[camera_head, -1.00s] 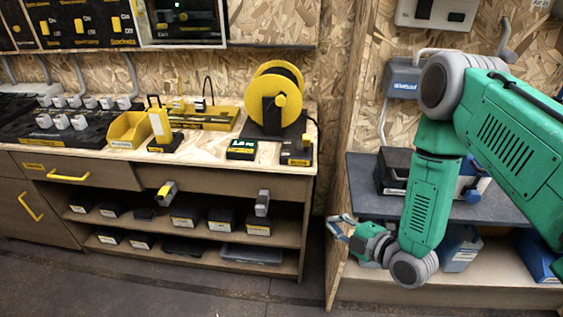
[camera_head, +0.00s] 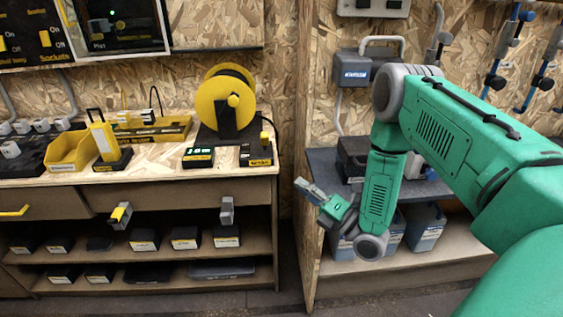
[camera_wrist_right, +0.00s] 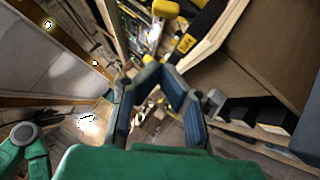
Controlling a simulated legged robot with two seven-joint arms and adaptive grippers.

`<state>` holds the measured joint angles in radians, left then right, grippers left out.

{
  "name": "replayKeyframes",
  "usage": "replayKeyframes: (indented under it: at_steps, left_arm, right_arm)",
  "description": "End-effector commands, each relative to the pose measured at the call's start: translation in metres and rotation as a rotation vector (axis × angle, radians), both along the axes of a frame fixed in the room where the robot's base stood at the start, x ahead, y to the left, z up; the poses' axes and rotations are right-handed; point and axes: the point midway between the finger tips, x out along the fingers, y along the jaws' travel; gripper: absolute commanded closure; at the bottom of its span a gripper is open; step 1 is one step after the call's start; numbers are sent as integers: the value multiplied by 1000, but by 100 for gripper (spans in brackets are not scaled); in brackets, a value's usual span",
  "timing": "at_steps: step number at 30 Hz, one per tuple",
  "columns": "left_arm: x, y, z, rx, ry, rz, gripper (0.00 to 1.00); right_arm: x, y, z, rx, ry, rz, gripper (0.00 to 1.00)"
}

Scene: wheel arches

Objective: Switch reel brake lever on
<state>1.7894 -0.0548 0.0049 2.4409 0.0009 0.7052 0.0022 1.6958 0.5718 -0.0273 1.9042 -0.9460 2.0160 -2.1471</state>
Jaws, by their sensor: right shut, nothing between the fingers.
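The reel (camera_head: 226,100) has yellow flanges and stands upright on the wooden workbench (camera_head: 165,166) in the head view. At its right foot is a black box (camera_head: 256,155) with a yellow label and a small yellow-tipped lever (camera_head: 265,140); I take this as the brake lever, but its exact position is too small to tell. My right gripper (camera_head: 303,184) is shut and empty. It is right of the bench, below the lever's height in the picture and apart from it. Its blue-grey fingers (camera_wrist_right: 161,68) show in the right wrist view. My left gripper is not in view.
A vertical wooden panel (camera_head: 309,245) stands between the bench and a blue-grey shelf unit on the right. A yellow bin (camera_head: 70,152) and a black box with green display (camera_head: 198,158) stand on the bench.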

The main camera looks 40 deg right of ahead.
Motion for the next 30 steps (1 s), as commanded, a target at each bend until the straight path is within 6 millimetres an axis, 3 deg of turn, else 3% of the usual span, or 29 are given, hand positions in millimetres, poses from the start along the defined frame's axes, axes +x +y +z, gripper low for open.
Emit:
replayKeyframes:
  at_steps: [15, 22, 30]
  left_arm:
    - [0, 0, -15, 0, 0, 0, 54]
    - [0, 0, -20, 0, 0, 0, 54]
    - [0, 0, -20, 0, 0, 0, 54]
  right_arm:
    - [90, 27, 33, 2, -6, 1, 100]
    - [111, 11, 46, 2, -2, 0, 100]
    - [117, 9, 51, 0, -1, 1, 100]
